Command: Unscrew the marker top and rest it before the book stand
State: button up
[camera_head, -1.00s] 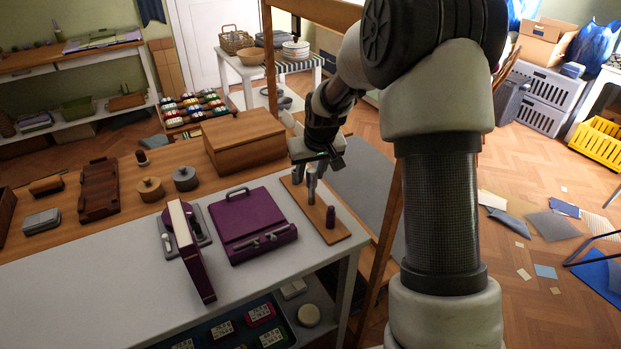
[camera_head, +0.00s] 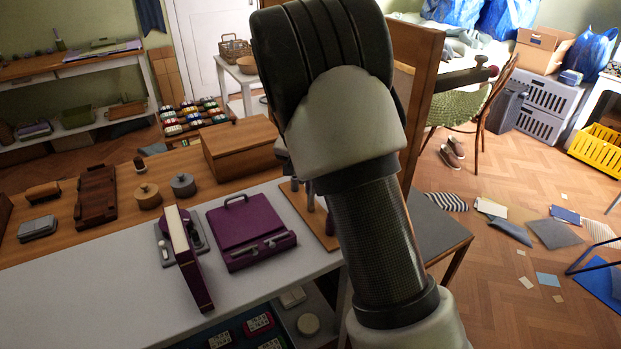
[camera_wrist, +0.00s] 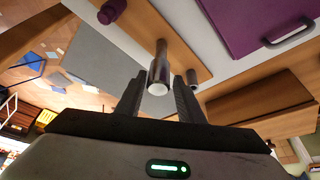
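A silver marker-like cylinder (camera_wrist: 160,70) stands on a narrow wooden board (camera_wrist: 195,28) in the wrist view, its pale round end facing the camera. My gripper (camera_wrist: 158,95) has its two fingers apart on either side of that end, with gaps showing, so no contact is visible. A thick purple book (camera_head: 191,262) leans against a grey stand (camera_head: 201,236).
A purple case (camera_head: 240,222) with metal rods along its front lies between book and board. A wooden box (camera_head: 240,150), two round lidded pots (camera_head: 147,195) and brown blocks stand behind. The white table (camera_head: 110,300) is bare in front of the book.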

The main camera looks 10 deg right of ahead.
grip_shut()
jog(key=shift+n+y+b, duration=0.35)
jog(key=shift+n+y, duration=0.15)
jog(key=shift+n, duration=0.7)
jog(key=shift+a+n+t, duration=0.15)
jog(key=shift+n+t, duration=0.15)
jog(key=shift+n, duration=0.3)
jog(key=n+y, duration=0.1)
jog(key=n, duration=0.2)
jog(key=shift+w+r+y, duration=0.1)
jog(key=shift+y, duration=0.2)
jog(key=shift+a, duration=0.1)
jog(key=shift+n, duration=0.3)
